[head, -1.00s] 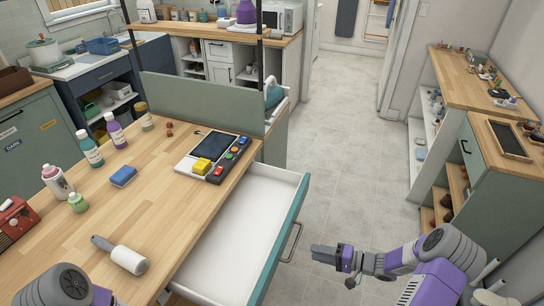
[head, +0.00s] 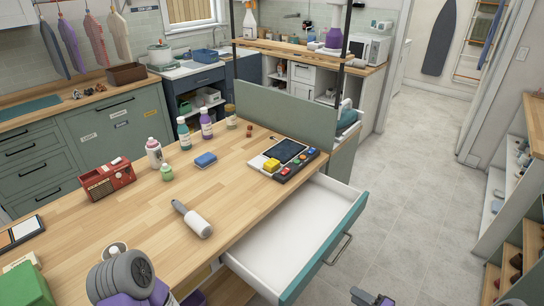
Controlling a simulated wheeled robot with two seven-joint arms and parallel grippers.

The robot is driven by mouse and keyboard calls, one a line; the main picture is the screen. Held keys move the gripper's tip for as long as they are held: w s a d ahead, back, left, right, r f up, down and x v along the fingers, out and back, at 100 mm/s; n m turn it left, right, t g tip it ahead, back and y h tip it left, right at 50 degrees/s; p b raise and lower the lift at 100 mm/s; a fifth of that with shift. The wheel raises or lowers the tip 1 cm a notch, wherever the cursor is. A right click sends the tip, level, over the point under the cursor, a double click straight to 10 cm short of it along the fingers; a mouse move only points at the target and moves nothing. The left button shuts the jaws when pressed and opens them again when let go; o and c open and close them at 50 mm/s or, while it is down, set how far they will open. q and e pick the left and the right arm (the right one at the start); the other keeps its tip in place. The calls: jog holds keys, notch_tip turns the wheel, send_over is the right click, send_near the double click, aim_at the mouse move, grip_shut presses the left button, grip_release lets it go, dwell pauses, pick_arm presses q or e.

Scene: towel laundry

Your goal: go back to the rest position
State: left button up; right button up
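My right gripper (head: 367,298) shows only in part at the bottom edge, over the floor just right of the open drawer. Its dark fingertips are too small and cut off to tell whether they are open or shut. It is apart from the drawer. Part of my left arm (head: 125,278) shows at the bottom left, in front of the wooden worktop (head: 130,225). My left gripper is out of view.
The white drawer (head: 300,225) with a teal front stands open and looks empty. Grey floor (head: 415,215) is clear to the right.

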jog(key=a+f+g+h, duration=0.1)
jog(key=a+f+h, duration=0.25)
jog(key=a, duration=0.35)
jog(key=s+a+f+n+g+h, duration=0.1)
jog(key=s+a+f+n+g, duration=0.1)
jog(key=s+a+g, duration=0.3)
jog(key=s+a+f+n+g+h, duration=0.1)
jog(key=s+a+f+n+g, duration=0.2)
jog(key=s, duration=1.1)
notch_tip(320, 180, down, 2)
jog(key=a+g, duration=0.1)
jog(key=a, duration=0.1)
jog(key=shift+s+a+f+n+g+h, duration=0.25)
jog(key=shift+a+n+g+h, duration=0.05)
jog(key=shift+a+g+h, duration=0.1)
